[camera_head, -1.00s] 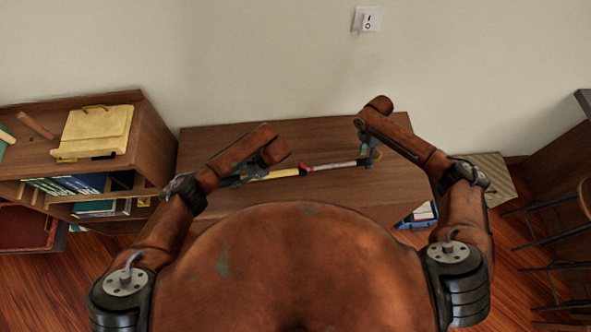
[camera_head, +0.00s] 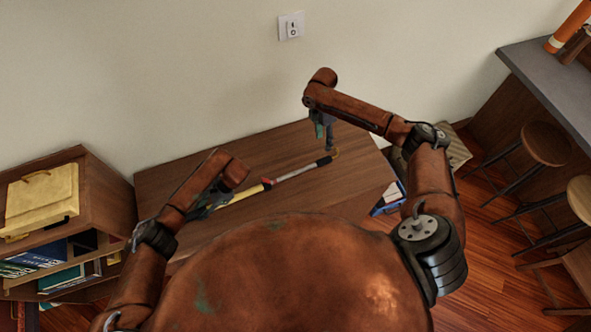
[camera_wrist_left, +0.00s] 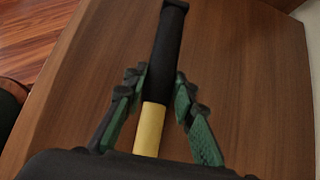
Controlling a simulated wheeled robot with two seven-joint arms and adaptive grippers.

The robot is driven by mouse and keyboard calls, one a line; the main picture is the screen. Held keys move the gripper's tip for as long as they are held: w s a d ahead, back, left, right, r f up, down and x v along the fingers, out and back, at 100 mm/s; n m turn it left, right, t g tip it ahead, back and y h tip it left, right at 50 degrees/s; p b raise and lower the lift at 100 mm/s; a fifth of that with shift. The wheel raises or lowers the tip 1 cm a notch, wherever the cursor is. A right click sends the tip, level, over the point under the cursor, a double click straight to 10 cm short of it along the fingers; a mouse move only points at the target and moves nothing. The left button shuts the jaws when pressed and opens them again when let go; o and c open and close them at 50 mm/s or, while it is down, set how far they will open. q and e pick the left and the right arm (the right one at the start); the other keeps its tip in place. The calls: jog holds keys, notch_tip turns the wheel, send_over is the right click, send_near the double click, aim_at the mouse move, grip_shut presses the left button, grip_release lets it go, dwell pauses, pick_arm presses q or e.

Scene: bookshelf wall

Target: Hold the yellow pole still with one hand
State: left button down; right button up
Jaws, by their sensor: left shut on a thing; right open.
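The yellow pole (camera_head: 246,193) lies along the brown table, with a yellow part, a red collar, a silver rod and a black far end (camera_head: 324,161). My left gripper (camera_head: 203,209) is shut on the pole near its near end. In the left wrist view the pole's black grip and yellow part (camera_wrist_left: 148,130) run between the green fingers of the left gripper (camera_wrist_left: 160,88). My right gripper (camera_head: 330,145) is open by the pole's black far end, pointing down. Whether it touches the pole I cannot tell.
The brown table (camera_head: 290,145) stands against the wall and is otherwise mostly bare. A shelf (camera_head: 100,185) with a yellow case (camera_head: 42,200) and books is at the left. A blue box (camera_head: 388,199) is right of the table. Stools (camera_head: 545,145) and a grey counter (camera_head: 560,80) are at the right.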

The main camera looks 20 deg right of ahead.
pick_arm(q)
jog(key=c, duration=1.5)
grip_release()
jog(key=shift+d+r, duration=0.1)
